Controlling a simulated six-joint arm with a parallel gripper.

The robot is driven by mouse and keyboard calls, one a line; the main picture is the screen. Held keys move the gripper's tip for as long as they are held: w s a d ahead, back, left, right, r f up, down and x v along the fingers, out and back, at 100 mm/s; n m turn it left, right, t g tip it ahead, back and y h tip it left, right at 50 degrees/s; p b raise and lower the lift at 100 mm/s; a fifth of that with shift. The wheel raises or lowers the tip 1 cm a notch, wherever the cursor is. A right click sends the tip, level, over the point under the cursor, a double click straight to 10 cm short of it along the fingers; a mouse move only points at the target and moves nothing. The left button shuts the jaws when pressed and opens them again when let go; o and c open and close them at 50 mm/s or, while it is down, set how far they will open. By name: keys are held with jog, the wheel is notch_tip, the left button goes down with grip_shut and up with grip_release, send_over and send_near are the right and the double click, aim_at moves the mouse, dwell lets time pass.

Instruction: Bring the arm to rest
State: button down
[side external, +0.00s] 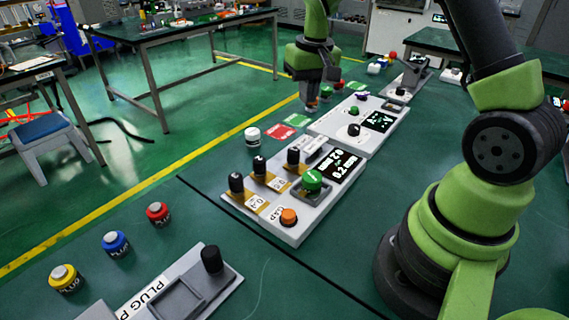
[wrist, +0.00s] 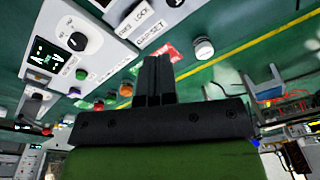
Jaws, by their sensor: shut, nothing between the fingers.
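The arm's pose is bent over the bench. From the side view I cannot tell the exact height of the fingertips above the bench.
A front panel (side external: 245,202) carries black knobs, a green button (side external: 312,180), an orange knob (side external: 289,216) and a display. Yellow (side external: 65,279), blue (side external: 116,243) and red (side external: 158,213) plugs stand at left.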

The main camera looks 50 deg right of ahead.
jog(key=s+a+r+n+t+y, duration=0.1)
jog(key=s+a+r+t, duration=0.3)
jog(key=s+a+r, duration=0.95)
jog(key=s, duration=0.1)
jog(key=s+a+t, duration=0.1)
jog(key=s, duration=0.1)
jog(key=s+r+t+y, duration=0.1)
jog(key=s, duration=0.1)
jog(key=shift+s+a+r+n, duration=0.1)
jog(key=shift+s+a+n, duration=0.1)
jog(key=shift+n, duration=0.2)
jog(key=w+d+f+n+g+h, duration=0.15)
jog(key=w+d+g, duration=0.25)
jog(key=w+d, duration=0.9)
jog(key=w+d+f+n+g, duration=0.2)
jog(key=w+d+f, duration=0.4)
jog(key=d+f, duration=0.5)
jog(key=shift+f+g+h, duration=0.35)
jog(key=shift+f+g, duration=0.25)
jog(key=shift+f, duration=0.1)
